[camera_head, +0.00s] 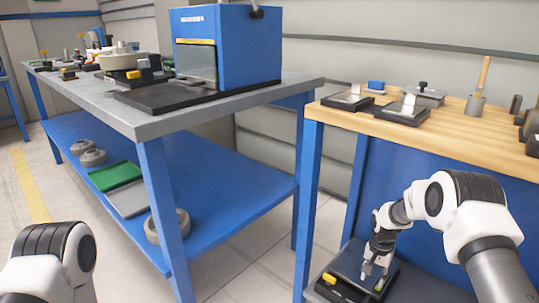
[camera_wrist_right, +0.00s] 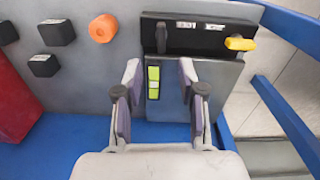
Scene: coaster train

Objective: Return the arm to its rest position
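My right gripper (camera_head: 371,272) is low at the right in the head view, on the end of my right arm, over a dark device on the lower shelf. In the right wrist view my right gripper (camera_wrist_right: 160,75) has its two fingers spread apart with nothing held. Below them is the device's grey plate (camera_wrist_right: 212,88), with a green-yellow strip (camera_wrist_right: 153,82) between the fingers. A black bar with a yellow lever (camera_wrist_right: 240,44) runs along its far side. The gap between fingers and plate cannot be judged. Only a link of my left arm shows; its gripper is out of view.
The wood-topped bench (camera_head: 440,122) stands above and beside my right arm. A grey-topped blue table (camera_head: 245,98) carries a blue machine (camera_head: 245,45). In the wrist view, dark blocks (camera_wrist_right: 57,32), an orange cylinder (camera_wrist_right: 102,28) and a red object (camera_wrist_right: 15,105) sit left of the device.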

